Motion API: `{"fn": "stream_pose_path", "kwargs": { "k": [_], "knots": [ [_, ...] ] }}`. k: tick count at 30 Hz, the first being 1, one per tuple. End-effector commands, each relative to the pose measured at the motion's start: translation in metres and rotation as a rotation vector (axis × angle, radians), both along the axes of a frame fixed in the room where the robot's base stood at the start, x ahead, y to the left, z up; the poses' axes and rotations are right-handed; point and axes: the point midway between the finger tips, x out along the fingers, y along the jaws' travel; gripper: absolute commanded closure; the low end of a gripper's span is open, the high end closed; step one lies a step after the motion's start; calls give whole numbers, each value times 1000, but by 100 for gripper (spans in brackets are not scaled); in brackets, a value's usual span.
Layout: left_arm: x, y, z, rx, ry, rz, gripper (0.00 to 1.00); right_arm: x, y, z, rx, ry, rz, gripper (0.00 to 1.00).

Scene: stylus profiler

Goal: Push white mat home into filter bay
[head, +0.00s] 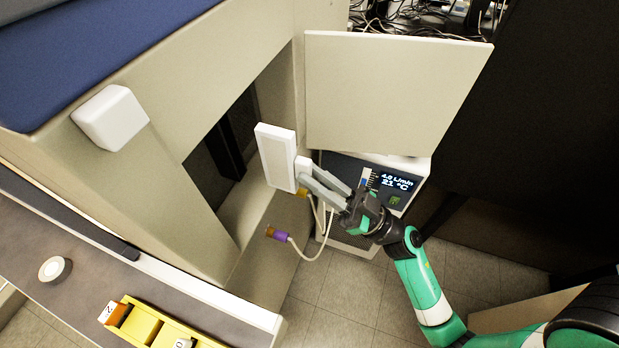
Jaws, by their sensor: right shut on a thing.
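The white mat (275,157) is a flat, upright white panel in the head view, with a small white tab on its right side. My right gripper (309,178) is shut on that tab and holds the mat at the mouth of the filter bay. The filter bay (222,150) is the dark opening in the side of the beige machine, left of the mat. The mat appears to be outside the bay; its exact gap to the opening cannot be told. My left gripper is not in view.
The beige door panel (390,90) stands open at the upper right. A unit with a lit display (385,180) stands behind my right gripper. A cable with a purple connector (280,236) hangs below the mat. A yellow tray (145,325) is at the lower left.

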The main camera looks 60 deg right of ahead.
Motion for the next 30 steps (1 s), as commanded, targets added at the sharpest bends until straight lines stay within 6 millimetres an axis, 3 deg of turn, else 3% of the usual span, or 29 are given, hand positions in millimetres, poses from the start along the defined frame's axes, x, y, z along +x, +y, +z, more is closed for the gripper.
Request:
{"fn": "stream_pose_path", "kwargs": {
  "k": [5,18,30],
  "knots": [
    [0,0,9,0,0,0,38,-1,0,1,1,-1,2,100],
    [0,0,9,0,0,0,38,43,11,-1,0,-3,3,100],
    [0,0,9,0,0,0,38,47,12,-1,0,-1,1,100]
  ]
}}
